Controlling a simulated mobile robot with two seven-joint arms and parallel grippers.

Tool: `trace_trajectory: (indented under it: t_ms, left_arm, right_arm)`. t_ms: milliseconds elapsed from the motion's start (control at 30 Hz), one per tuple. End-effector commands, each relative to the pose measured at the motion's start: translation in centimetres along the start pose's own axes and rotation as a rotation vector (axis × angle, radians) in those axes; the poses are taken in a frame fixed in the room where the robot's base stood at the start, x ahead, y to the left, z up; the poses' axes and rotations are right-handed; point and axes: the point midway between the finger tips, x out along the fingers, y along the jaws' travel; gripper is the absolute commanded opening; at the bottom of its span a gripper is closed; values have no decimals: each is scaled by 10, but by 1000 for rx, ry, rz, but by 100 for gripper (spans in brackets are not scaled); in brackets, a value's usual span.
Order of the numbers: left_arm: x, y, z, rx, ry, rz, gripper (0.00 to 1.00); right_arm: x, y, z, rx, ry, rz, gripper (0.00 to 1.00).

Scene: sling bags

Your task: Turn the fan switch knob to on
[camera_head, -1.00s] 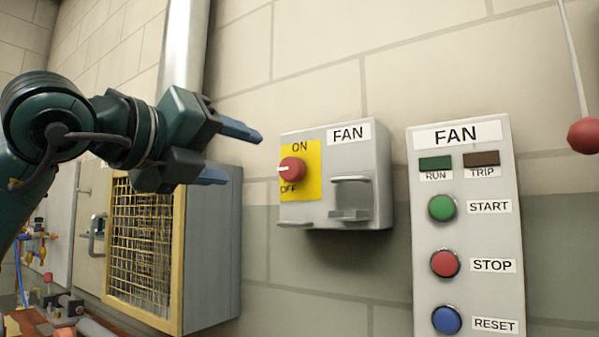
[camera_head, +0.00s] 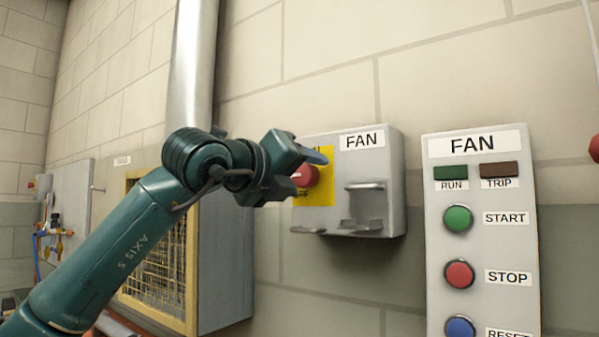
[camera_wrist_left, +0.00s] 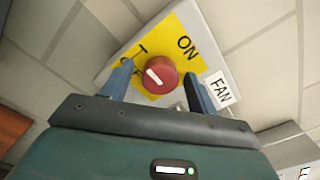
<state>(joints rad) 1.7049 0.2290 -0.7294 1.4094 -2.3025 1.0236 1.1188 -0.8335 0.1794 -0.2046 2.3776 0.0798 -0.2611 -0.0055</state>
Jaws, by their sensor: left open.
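The fan switch is a grey box (camera_head: 385,155) on the wall with a yellow plate (camera_head: 324,190) and a red round knob (camera_head: 305,179). In the left wrist view the knob (camera_wrist_left: 166,82) has a white mark pointing away from the ON label, toward the upper left of that picture. My left gripper (camera_head: 308,172) is open at the knob. The wrist view shows the two blue fingers on either side of it, with gaps; I cannot tell whether they reach around it. In the head view the gripper hides part of the plate and its labels. My right gripper is not in view.
A second FAN panel (camera_head: 530,240) with RUN and TRIP lamps and green, red and blue buttons is right of the switch. A grey bracket (camera_head: 364,207) juts from the switch box. A yellow-framed mesh cabinet (camera_head: 225,265) stands at the left.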

Motion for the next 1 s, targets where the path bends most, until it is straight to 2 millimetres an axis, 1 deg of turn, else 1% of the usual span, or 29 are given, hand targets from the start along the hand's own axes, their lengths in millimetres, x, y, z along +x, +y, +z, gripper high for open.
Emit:
trace_trajectory:
  t_ms: [167, 700, 1000]
  left_arm:
    - [0, 0, 0, 0, 0, 0, 58]
    - [0, 0, 0, 0, 0, 0, 14]
    - [0, 1, 0, 39, 0, 1, 14]
  right_arm:
    - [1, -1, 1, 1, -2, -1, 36]
    - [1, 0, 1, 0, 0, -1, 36]
    - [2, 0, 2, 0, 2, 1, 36]
